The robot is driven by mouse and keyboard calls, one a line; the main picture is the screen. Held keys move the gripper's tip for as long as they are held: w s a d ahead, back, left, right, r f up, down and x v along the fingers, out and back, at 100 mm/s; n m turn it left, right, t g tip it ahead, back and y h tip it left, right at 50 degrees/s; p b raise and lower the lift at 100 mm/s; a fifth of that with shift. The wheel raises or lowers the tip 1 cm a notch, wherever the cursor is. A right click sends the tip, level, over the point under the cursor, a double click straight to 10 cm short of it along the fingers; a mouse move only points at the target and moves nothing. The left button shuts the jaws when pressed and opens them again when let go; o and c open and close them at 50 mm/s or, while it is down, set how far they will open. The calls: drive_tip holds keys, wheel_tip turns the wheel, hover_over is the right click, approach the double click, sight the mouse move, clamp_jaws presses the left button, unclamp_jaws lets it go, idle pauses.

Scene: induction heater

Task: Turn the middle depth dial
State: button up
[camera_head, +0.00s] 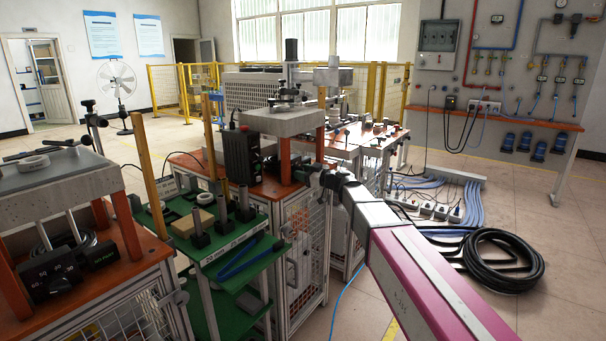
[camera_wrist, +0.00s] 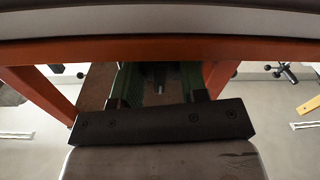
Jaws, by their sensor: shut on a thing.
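My gripper (camera_head: 292,168) reaches in from the right under the grey plate of the middle heater station, at a black control box (camera_head: 240,154). The wrist view shows its black mount bar (camera_wrist: 160,122) with two dark fingers reaching away from it. The fingers are shut on a small dark knob (camera_wrist: 160,75), which appears to be the middle depth dial. It is mostly in shadow, so its markings and turn angle cannot be read. In the head view the dial is hidden behind the box and my gripper.
The grey plate (camera_head: 279,121) and its orange legs (camera_wrist: 45,92) frame the space around my gripper. A green tool cart (camera_head: 235,237) stands to the left. A left station has another black dial box (camera_head: 58,274). Coiled black hose (camera_head: 508,262) lies on the floor at right.

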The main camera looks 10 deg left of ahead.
drive_tip(key=shift+m, duration=2.9)
drive_tip(key=o, duration=0.9)
drive_tip(key=shift+o, duration=0.2)
